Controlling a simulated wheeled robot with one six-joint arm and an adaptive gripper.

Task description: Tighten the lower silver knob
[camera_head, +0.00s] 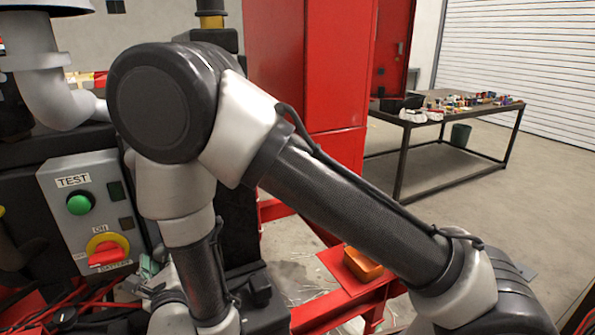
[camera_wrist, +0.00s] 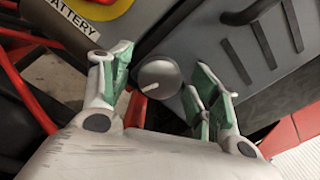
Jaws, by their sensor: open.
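A round silver knob (camera_wrist: 159,79) with a pale pointer line shows in the wrist view, on a dark grey panel. It is the only silver knob I can make out, so I cannot compare it with an upper one. My gripper (camera_wrist: 160,62) is open, with one green-padded finger on each side of the knob and visible gaps between. In the head view my gripper (camera_head: 152,272) is partly visible below the control box, mostly behind my own arm. The knob is hidden there.
The grey control box (camera_head: 88,215) carries a green TEST button (camera_head: 80,204) and a red switch (camera_head: 106,255) on a yellow disc. Red cables (camera_head: 95,312) run below. An orange box (camera_head: 362,264) sits on the red frame. A cluttered table (camera_head: 440,112) stands farther back.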

